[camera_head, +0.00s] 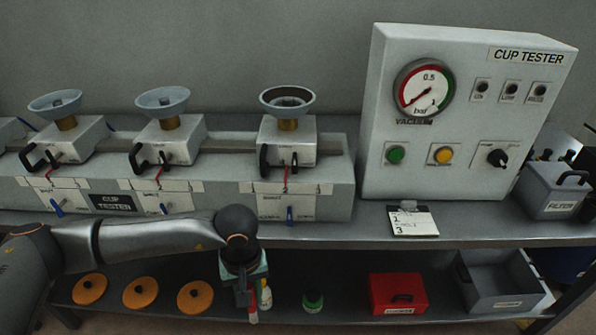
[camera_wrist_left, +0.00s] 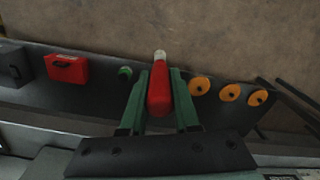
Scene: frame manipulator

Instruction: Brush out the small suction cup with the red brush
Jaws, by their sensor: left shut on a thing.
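My left gripper (camera_head: 243,283) hangs in front of the lower shelf, pointing down, shut on the red brush. Three grey suction cups stand upright on tester blocks: a left cup (camera_head: 55,104), a middle cup (camera_head: 162,101) and a right cup (camera_head: 287,99) with a dark inner ring. I cannot tell which is the small one. My right gripper is not in view.
The cup tester box (camera_head: 465,120) stands right of the cups, with a notepad (camera_head: 413,222) before it.

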